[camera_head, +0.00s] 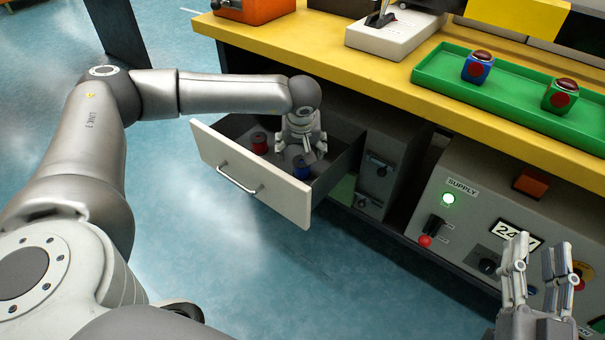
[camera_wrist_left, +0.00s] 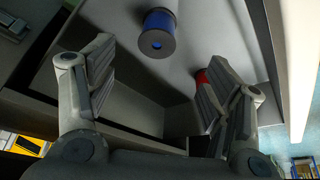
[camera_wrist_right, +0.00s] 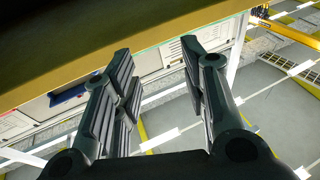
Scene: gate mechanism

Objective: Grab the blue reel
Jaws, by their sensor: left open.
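The blue reel (camera_head: 301,166) stands in an open drawer, and it shows in the left wrist view (camera_wrist_left: 158,30) beyond the fingertips, roughly centred between them. My left gripper (camera_head: 302,150) reaches down into the drawer, open and empty, with the reel close to its fingers but not clasped. In the left wrist view the left gripper's fingers (camera_wrist_left: 160,62) are wide apart. A red reel (camera_head: 259,143) stands to the left of the blue one; the right finger partly hides it in the left wrist view (camera_wrist_left: 202,77). My right gripper (camera_head: 541,250) is open and empty at the lower right.
The drawer's white front (camera_head: 240,178) and dark side walls surround the reels closely. The yellow worktop (camera_head: 390,75) lies above the drawer's back. A green tray (camera_head: 515,95) with two cubes stands on it. The supply panel (camera_head: 480,215) is right of the drawer.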

